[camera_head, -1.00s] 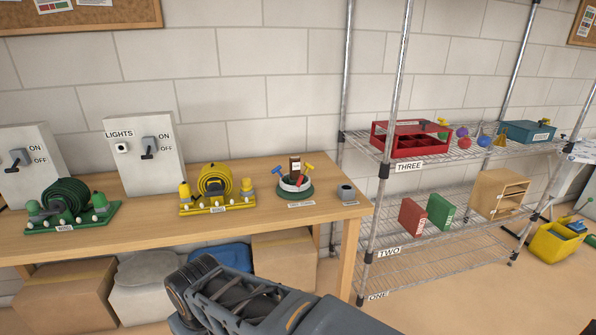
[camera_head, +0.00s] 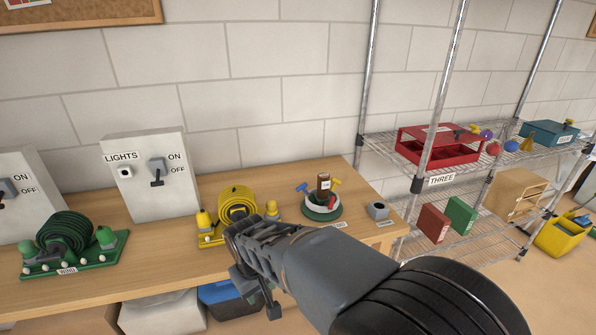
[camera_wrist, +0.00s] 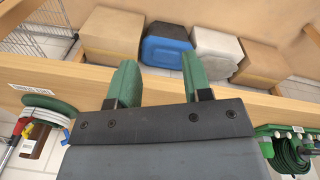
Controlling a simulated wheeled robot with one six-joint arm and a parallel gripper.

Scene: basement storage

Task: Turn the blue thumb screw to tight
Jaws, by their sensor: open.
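A small blue T-shaped handle (camera_head: 302,187), which looks like the blue thumb screw, stands at the left side of a round green-and-white fixture (camera_head: 322,208) on the workbench. A yellow handle (camera_head: 334,182), a red handle (camera_head: 332,200) and a brown block (camera_head: 323,183) are on the same fixture. How tight the blue screw is cannot be read. The fixture also shows at the left of the wrist view (camera_wrist: 44,108). My gripper (camera_head: 256,291) is open and empty, left of and nearer than the fixture, not touching it. Its green fingers (camera_wrist: 158,80) are apart in the wrist view.
The yellow hose unit (camera_head: 236,208) stands just behind my arm, and the green hose unit (camera_head: 68,245) is farther left. A small grey socket block (camera_head: 378,210) sits right of the fixture. The wire shelf post (camera_head: 432,130) rises beyond the bench's right end.

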